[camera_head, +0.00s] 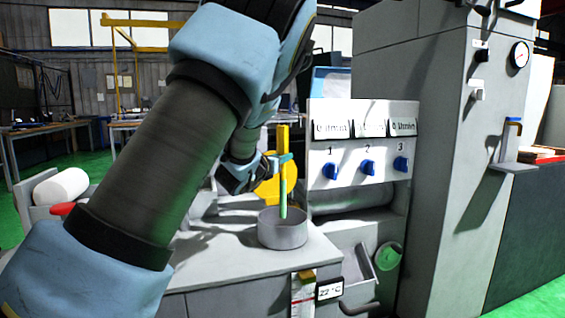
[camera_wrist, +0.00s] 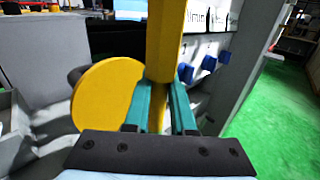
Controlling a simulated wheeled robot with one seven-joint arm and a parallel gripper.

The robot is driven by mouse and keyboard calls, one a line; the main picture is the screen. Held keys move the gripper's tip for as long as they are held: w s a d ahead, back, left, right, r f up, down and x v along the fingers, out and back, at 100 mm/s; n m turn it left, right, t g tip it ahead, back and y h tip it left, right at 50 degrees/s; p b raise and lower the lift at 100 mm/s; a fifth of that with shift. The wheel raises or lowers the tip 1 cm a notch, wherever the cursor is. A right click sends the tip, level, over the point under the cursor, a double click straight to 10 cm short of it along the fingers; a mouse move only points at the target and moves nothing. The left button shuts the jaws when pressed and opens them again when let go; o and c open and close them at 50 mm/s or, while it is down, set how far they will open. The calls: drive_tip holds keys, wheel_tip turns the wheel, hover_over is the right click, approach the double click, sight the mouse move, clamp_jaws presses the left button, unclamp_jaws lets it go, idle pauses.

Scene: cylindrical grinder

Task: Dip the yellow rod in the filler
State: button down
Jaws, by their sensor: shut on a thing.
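The yellow rod (camera_head: 283,142) stands upright in my gripper (camera_head: 282,162). Its lower part (camera_head: 283,200) looks green and reaches down to the round grey pot (camera_head: 283,232), its tip at or just inside the rim. The pot stands on the grey machine top. The pot's contents are hidden, so I cannot tell whether the tip touches filler. In the wrist view the teal fingers of my gripper (camera_wrist: 173,108) are shut on the rod (camera_wrist: 165,45), one on each side. The rod's lower end is hidden there.
A yellow disc (camera_head: 270,190) stands behind the rod. A panel (camera_head: 362,150) with three blue knobs is to the right of the pot. A tall grey cabinet (camera_head: 430,90) stands further right. A 22 °C display (camera_head: 329,289) hangs at the machine's front edge. Green floor (camera_wrist: 270,110) is clear at right.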

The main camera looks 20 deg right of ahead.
sight(280, 139)
drive_tip(key=shift+r+p, duration=1.2)
drive_tip(key=shift+r, duration=1.3)
drive_tip(key=shift+r, duration=0.1)
